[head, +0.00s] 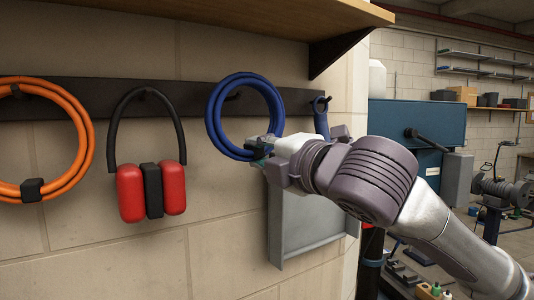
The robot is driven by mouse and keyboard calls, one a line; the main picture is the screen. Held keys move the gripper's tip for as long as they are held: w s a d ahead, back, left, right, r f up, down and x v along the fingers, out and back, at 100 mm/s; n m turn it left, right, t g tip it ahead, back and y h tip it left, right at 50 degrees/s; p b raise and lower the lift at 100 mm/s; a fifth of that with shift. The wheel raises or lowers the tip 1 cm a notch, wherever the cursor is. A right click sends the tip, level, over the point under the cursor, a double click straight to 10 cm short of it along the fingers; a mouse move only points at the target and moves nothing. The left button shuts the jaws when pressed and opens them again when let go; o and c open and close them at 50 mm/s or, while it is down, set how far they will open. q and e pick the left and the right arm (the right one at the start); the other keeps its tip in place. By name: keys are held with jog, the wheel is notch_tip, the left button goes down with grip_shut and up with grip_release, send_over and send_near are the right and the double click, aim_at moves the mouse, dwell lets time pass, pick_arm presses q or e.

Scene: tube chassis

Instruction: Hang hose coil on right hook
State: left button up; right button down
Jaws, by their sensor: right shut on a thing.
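A blue hose coil (213,131) is upright in front of the dark hook rail (195,89). My right gripper (262,147) is shut on the coil's lower right edge, its fingertips partly hidden against the coil. A dark hook (233,96) shows through the upper part of the coil's opening. I cannot tell whether the coil rests on this hook or is held clear of it. My left gripper is not in view.
An orange hose coil (84,150), red ear muffs (173,188) and a small blue item (321,122) hang along the rail. A wooden shelf (250,18) juts out above. A grey panel (300,225) is below my right gripper. A blue cabinet (420,122) stands at the right.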

jog(key=shift+x, duration=1.3)
jog(key=shift+w+a+f, duration=0.25)
jog(key=shift+w+f, duration=0.2)
jog(key=shift+f, duration=0.05)
jog(key=c, duration=0.9)
grip_release()
jog(key=shift+f, duration=0.2)
jog(key=shift+s, duration=0.15)
